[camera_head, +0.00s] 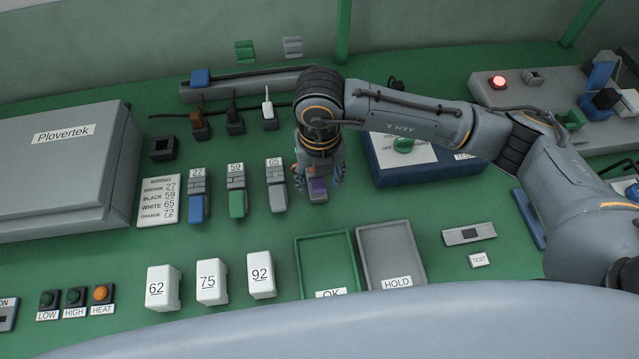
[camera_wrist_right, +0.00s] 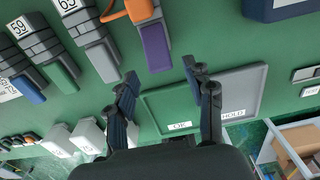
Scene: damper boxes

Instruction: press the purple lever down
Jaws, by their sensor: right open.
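The purple lever (camera_head: 318,187) is on the front of a grey terminal block, at the right end of a row of similar blocks on the green bench. It also shows in the right wrist view (camera_wrist_right: 155,47), just beyond my fingertips. My right gripper (camera_head: 317,176) is above this block and hides most of it in the head view. In the right wrist view its two fingers (camera_wrist_right: 160,75) are apart with nothing between them. An orange piece (camera_wrist_right: 133,10) sits at the block's upper part. I cannot tell whether a finger touches the lever. My left gripper is not in view.
Beside it stand blocks with blue (camera_head: 198,208), green (camera_head: 237,204) and grey (camera_head: 275,199) levers. A green OK tray (camera_head: 297,262) and a grey HOLD tray (camera_head: 417,262) lie in front. A blue-based unit (camera_head: 440,171) is to the right.

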